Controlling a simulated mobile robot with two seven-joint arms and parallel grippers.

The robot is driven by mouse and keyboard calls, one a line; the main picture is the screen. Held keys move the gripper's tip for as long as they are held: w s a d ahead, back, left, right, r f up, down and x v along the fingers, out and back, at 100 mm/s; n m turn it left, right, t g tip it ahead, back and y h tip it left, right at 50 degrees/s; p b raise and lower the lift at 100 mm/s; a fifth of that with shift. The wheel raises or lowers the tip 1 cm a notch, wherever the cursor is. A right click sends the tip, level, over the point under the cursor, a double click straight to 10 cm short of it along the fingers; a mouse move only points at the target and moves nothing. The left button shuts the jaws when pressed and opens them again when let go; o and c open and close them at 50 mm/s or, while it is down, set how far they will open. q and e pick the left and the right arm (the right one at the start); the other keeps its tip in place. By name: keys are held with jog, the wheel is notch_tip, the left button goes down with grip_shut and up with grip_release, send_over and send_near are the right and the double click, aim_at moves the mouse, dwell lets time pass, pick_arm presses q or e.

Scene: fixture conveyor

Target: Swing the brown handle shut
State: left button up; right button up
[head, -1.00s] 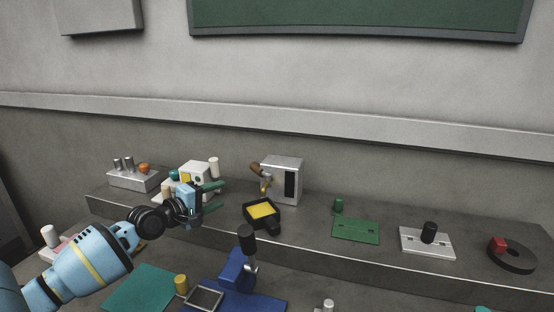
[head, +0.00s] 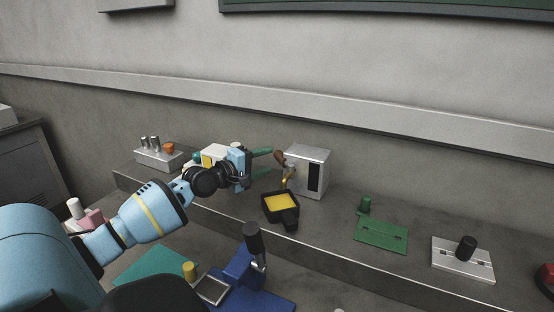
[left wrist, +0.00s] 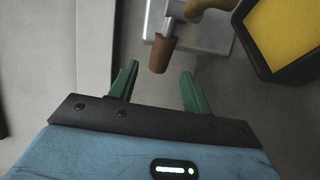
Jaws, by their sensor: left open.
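In the left wrist view the handle (left wrist: 161,53) is a brown cylinder just beyond and between the two green fingertips. My left gripper (head: 265,162) is open and empty, with its green fingers (left wrist: 159,85) pointing at the handle. The fingers look apart from the handle. My right gripper is not in view.
A black pan with yellow inside (head: 281,206) lies just in front of the box. A metal block with pegs (head: 158,158) stands at the left. A green plate (head: 381,235) and a white plate with a black knob (head: 463,262) lie to the right.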

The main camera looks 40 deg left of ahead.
aim_at(276, 158)
pick_arm(q)
jog(key=shift+w+d+f+b, duration=0.1)
jog(key=shift+w+f+b, duration=0.05)
jog(key=shift+w, duration=1.1)
jog(key=shift+w+d+f+b, duration=0.1)
jog(key=shift+w+b, duration=0.05)
jog(key=shift+w, duration=1.1)
jog(key=shift+c, duration=0.4)
grip_shut()
